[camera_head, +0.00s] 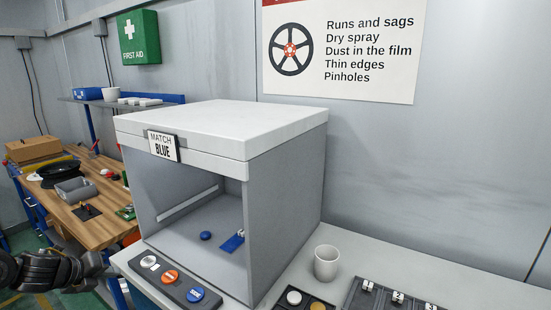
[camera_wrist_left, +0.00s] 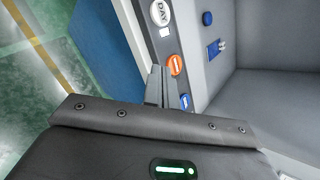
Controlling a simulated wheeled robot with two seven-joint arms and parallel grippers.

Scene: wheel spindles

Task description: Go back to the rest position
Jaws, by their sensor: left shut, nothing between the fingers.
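My left gripper (camera_head: 108,270) comes in at the lower left in the head view, beside the left end of the button panel (camera_head: 180,284). Its fingers are shut and empty. In the left wrist view the closed fingers (camera_wrist_left: 164,86) point toward the button panel, apart from any held object. The grey booth (camera_head: 289,180) with a white top stands behind the panel, bearing a "MATCH BLUE" sign (camera_head: 163,146). Inside it lie a blue disc (camera_head: 205,236) and a blue plate (camera_head: 232,243) with a small metal part. My right gripper is not in view.
A white cup (camera_head: 327,262), a tray with round pucks (camera_head: 294,298) and a dark rack (camera_head: 362,300) stand right of the booth. A wooden workbench (camera_head: 98,222) with tools is at the far left. Open green floor (camera_wrist_left: 50,95) lies left of the booth's table.

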